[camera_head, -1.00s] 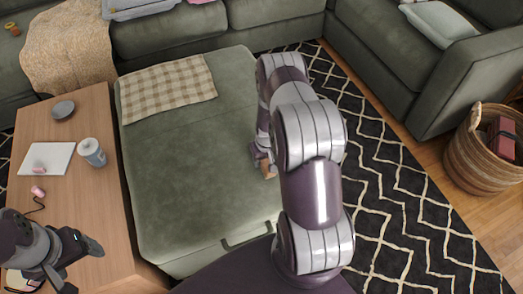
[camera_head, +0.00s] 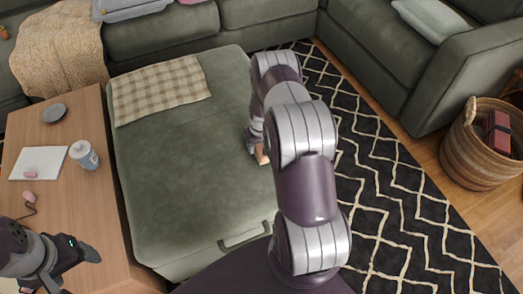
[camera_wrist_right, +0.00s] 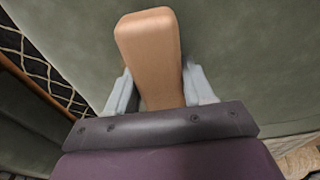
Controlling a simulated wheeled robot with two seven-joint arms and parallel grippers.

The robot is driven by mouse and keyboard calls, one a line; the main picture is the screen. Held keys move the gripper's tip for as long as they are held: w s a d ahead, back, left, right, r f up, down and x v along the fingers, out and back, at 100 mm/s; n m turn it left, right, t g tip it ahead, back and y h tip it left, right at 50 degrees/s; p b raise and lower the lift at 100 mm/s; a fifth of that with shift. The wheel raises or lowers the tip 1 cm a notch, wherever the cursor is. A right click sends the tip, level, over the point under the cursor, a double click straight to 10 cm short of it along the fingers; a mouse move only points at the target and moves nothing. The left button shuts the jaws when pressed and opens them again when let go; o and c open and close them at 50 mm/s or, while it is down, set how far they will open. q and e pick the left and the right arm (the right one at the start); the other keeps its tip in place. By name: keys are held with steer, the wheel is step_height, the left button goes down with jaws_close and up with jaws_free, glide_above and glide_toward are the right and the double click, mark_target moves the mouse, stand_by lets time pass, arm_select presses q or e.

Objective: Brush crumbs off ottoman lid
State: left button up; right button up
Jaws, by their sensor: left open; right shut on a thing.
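The green ottoman lid (camera_head: 180,190) lies in the middle of the head view, and its fabric fills much of the right wrist view (camera_wrist_right: 245,60). I cannot make out crumbs on it. My right gripper (camera_head: 254,145) is at the lid's right side, partly hidden by my own arm. It is shut on a tan wooden brush (camera_head: 261,155), whose smooth block (camera_wrist_right: 148,50) sticks out between the fingers in the wrist view. Bristles are not visible, and I cannot tell whether the brush touches the lid. My left gripper (camera_head: 75,267) is open and empty above the wooden table's near end.
A checked cloth (camera_head: 160,88) lies on the ottoman's far left. The wooden table (camera_head: 100,215) on the left holds a white-grey cup (camera_head: 84,155), a dark dish (camera_head: 54,113) and a white pad (camera_head: 38,162). A woven basket (camera_head: 475,155) stands right. The lid's middle is clear.

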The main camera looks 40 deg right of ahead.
steer(key=shift+w+d+f+b, duration=0.2)
steer(key=shift+w+b, duration=0.1)
steer(key=shift+w, duration=0.35)
steer(key=shift+w+r, duration=0.2)
steer(key=shift+w, duration=0.25)
steer(key=shift+s+d+f+b, duration=0.1)
steer(key=shift+d+b, duration=0.1)
steer(key=shift+d, duration=0.2)
steer(key=shift+s+d+f+b, duration=0.1)
steer(key=shift+d+b, duration=0.05)
steer(key=shift+d, duration=0.2)
steer(key=shift+s+d+r, duration=0.1)
steer(key=shift+d+r, duration=0.05)
steer(key=shift+s+r+p, duration=0.15)
steer(key=shift+s+p, duration=0.15)
steer(key=shift+p, duration=0.15)
steer(key=s, duration=0.1)
steer(key=s+p, duration=0.1)
steer(key=shift+s+a, duration=0.35)
steer(key=shift+a, duration=0.05)
steer(key=shift+s+a+f+p, duration=0.1)
steer(key=shift+s+a+p, duration=0.1)
steer(key=shift+s, duration=0.45)
steer(key=shift+s+a+f+p, duration=0.1)
steer(key=shift+s+a+p, duration=0.05)
steer(key=shift+s, duration=0.5)
steer(key=shift+s+a+f+p, duration=0.1)
steer(key=shift+s+a+p, duration=0.1)
steer(key=shift+s, duration=0.45)
